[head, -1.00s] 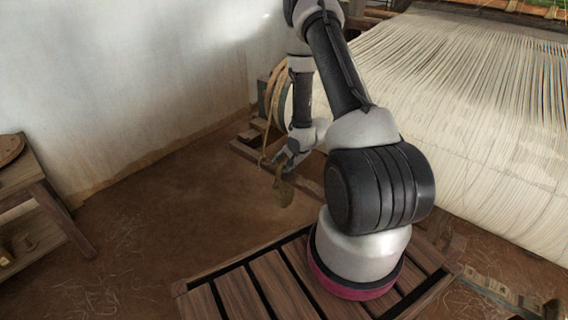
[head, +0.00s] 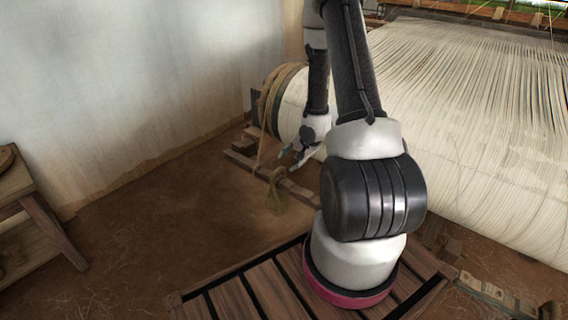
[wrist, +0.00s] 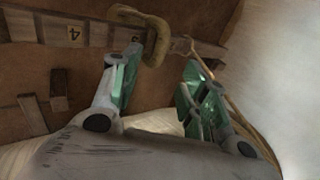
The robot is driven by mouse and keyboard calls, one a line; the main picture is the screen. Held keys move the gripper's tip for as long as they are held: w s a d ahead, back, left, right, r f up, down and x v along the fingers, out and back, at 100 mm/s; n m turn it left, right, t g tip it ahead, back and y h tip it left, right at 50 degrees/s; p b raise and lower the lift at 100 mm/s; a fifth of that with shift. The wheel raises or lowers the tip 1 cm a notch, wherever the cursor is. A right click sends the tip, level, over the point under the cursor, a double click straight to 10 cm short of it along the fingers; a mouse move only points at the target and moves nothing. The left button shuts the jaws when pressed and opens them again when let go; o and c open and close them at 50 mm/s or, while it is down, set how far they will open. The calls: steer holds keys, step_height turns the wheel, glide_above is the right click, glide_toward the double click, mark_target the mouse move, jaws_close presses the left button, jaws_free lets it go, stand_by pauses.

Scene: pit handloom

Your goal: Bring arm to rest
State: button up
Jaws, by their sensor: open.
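My gripper (head: 297,154) is open at the end of my arm, close in front of the cloth beam's pale warp roll (head: 291,108). Its two green-padded fingers are spread apart in the wrist view (wrist: 157,82), with nothing between the pads. A tan rope (head: 262,140) hangs from the left end of the roll.
Notched wooden rails (head: 243,160) lie low beside the roll. The wide sheet of warp threads (head: 480,110) fills the right side. A wooden table (head: 35,205) stands at the left by the white wall (head: 130,80). The earth floor (head: 170,225) between is clear.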

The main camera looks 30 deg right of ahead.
steer(key=s+d+f+n+g+h, duration=0.2)
steer(key=s+d+f+n+g, duration=0.15)
steer(key=s, duration=0.45)
steer(key=s+d+r+n+g+h, duration=0.1)
steer(key=s+d+r+n+g, duration=0.2)
steer(key=s+r, duration=0.45)
steer(key=s+a+r+n+t, duration=0.1)
steer(key=a+r, duration=0.4)
steer(key=r, duration=0.5)
steer(key=s+a+r+n+t, duration=0.2)
steer(key=s+a+r+n, duration=0.2)
steer(key=r, duration=0.7)
steer(key=s+a+r+n+t, duration=0.1)
steer(key=s+a+r+n, duration=0.1)
steer(key=s+a+r, duration=0.2)
step_height(320, 180, up, 6)
steer(key=a, duration=0.3)
steer(key=shift+s+r+y, duration=0.25)
steer(key=shift+y, duration=0.05)
steer(key=shift+n, duration=0.25)
